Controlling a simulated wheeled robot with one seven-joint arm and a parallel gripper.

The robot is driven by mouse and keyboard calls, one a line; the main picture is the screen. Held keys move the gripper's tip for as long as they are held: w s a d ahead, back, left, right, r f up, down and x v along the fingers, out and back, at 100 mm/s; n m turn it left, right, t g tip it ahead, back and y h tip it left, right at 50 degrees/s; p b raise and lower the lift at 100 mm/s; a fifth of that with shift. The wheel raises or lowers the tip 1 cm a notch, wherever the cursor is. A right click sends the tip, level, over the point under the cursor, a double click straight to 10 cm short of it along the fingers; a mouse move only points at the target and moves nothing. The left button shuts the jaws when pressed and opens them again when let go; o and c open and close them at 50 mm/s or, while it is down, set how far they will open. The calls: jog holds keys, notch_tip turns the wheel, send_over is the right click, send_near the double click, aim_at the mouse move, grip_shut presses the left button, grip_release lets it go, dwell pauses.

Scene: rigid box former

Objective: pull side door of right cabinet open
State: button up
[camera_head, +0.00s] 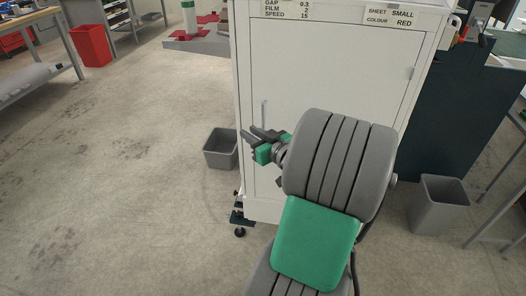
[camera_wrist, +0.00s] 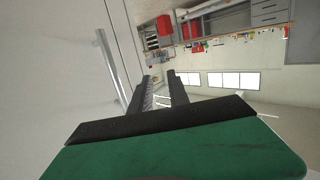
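The white cabinet (camera_head: 330,75) stands in the middle of the head view, with its flat door facing me. A thin vertical bar handle (camera_head: 264,112) is on the door's left part. In the wrist view the handle (camera_wrist: 111,66) is a grey bar on the pale door at the left. My gripper (camera_head: 252,134) is just below and left of the handle in the head view. Its two dark fingers (camera_wrist: 162,84) are apart in the wrist view, with nothing between them. The handle lies beside the fingers, not between them. My arm hides the door's lower right part.
A grey bin (camera_head: 220,148) stands on the floor left of the cabinet, and another grey bin (camera_head: 438,204) stands to the right. A levelling foot (camera_head: 240,231) juts out at the cabinet's lower left corner. A red bin (camera_head: 91,45) is far left. The floor at left is clear.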

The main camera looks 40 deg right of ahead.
aim_at(264, 121)
jog(key=s+d+f+m+t+h+b, duration=0.1)
jog(key=s+d+m+h, duration=0.15)
jog(key=d, duration=0.35)
jog(key=shift+n+h, duration=0.25)
jog(key=shift+h, duration=0.1)
jog(key=p+x, duration=0.1)
jog(key=x, duration=0.5)
jog(key=shift+s+d+r, duration=0.1)
jog(key=shift+d+r, duration=0.05)
jog(key=shift+w+d, duration=0.1)
jog(key=shift+w, duration=0.35)
grip_shut()
